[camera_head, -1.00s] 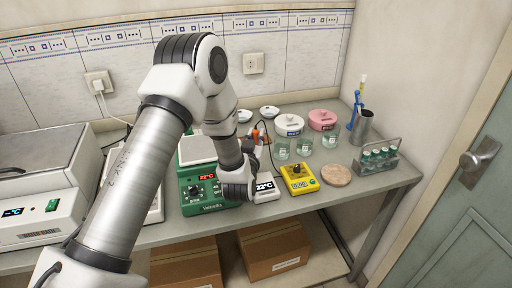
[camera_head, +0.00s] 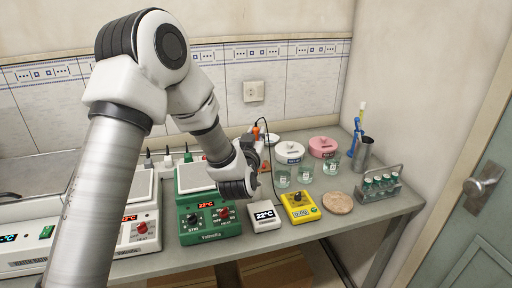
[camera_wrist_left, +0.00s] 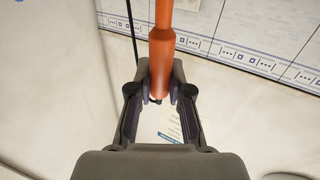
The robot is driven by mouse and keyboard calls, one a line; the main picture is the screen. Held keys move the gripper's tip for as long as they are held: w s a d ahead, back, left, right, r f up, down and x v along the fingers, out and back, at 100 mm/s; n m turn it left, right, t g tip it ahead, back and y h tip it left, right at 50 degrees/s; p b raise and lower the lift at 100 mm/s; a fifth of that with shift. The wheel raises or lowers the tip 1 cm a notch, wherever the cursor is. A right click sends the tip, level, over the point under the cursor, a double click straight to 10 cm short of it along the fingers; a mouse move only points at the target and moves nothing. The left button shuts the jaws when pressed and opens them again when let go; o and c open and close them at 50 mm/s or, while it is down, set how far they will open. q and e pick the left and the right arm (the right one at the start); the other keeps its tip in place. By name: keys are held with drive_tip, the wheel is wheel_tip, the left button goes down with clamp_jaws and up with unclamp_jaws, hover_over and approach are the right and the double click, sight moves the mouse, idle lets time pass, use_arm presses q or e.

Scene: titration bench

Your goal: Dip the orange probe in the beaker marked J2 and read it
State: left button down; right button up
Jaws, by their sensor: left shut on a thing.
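My left gripper (camera_head: 259,150) is shut on the orange probe (camera_head: 256,132), which it holds upright above the bench. A dark cable runs from the probe. In the left wrist view the orange probe (camera_wrist_left: 162,40) stands between the two fingertips (camera_wrist_left: 159,92), with its dark tip just past them. Glass beakers (camera_head: 282,178), (camera_head: 304,174), (camera_head: 330,163) stand to the right of the gripper. Their labels are too small to read, so I cannot tell which is J2. My right gripper is out of view.
A yellow timer (camera_head: 299,207) and a round cork mat (camera_head: 337,202) lie in front of the beakers. White and pink lidded pots (camera_head: 322,147) stand behind. A vial rack (camera_head: 380,184) is at right, a green hotplate (camera_head: 208,218) at left.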

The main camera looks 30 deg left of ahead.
sight(256, 127)
use_arm(q)
drive_tip(key=shift+r, duration=0.15)
wheel_tip(256, 127, up, 4)
drive_tip(key=p, duration=0.2)
drive_tip(key=shift+a+p, duration=0.1)
drive_tip(key=shift+p, duration=0.3)
drive_tip(key=shift+f, duration=0.2)
drive_tip(key=shift+w, duration=0.15)
